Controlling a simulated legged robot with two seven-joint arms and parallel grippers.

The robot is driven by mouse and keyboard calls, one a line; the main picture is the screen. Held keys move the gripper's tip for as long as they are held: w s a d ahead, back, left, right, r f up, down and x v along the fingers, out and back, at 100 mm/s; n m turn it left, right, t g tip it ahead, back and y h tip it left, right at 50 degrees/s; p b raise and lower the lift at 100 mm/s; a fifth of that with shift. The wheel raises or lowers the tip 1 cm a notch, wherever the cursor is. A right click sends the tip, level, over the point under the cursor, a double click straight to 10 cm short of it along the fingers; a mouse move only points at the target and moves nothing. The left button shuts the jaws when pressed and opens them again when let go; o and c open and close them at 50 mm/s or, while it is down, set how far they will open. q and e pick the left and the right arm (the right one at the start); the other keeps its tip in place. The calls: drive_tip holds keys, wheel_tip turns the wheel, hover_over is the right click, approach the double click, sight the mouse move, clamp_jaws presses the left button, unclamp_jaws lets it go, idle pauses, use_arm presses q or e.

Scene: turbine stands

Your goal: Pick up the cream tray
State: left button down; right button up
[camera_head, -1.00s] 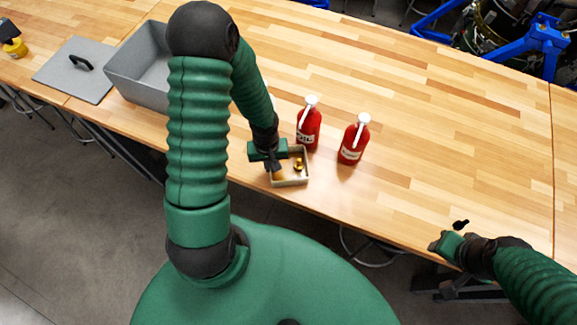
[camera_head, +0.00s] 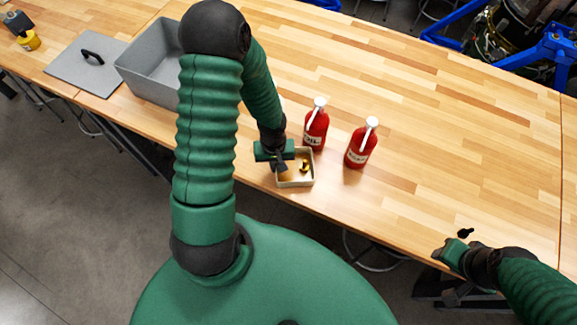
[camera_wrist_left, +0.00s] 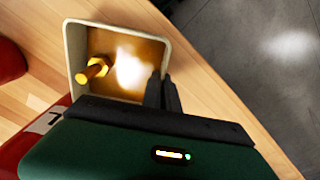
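The cream tray (camera_head: 297,184) is a small open box on the wooden table near its front edge, and a brass bolt-like piece (camera_head: 305,166) is inside it. In the left wrist view the tray (camera_wrist_left: 71,55) and the brass piece (camera_wrist_left: 92,71) show close up. My left gripper (camera_head: 281,166) is at the tray's left side in the head view. In the left wrist view its dark fingers (camera_wrist_left: 161,92) are close together at one tray wall, which appears to be between them. My right gripper (camera_head: 455,243) is at the table's front edge, far right of the tray, with its fingers unclear.
Two red bottles with white tops, one (camera_head: 316,130) just behind the tray and one (camera_head: 360,146) to its right, stand close by. A grey bin (camera_head: 150,70) and a grey lid (camera_head: 85,66) are at the left. The table's right half is clear.

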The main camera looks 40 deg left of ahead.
use_arm(q)
drive_tip(key=shift+w+r, duration=0.15)
drive_tip(key=shift+r, duration=1.55)
drive_tip(key=s+d+b, duration=0.1)
drive_tip(key=s+d, duration=0.2)
drive_tip(key=s, duration=0.1)
drive_tip(key=shift+d+r+b, duration=0.1)
drive_tip(key=shift+d+b, duration=0.1)
drive_tip(key=shift+b, duration=0.15)
drive_tip(key=s+d+r+p, duration=0.1)
drive_tip(key=s+d+p, duration=0.6)
drive_tip(key=p, duration=0.8)
drive_tip(key=shift+s+d+r, duration=0.15)
drive_tip(key=shift+s+r, duration=0.05)
drive_tip(key=shift+s, duration=0.45)
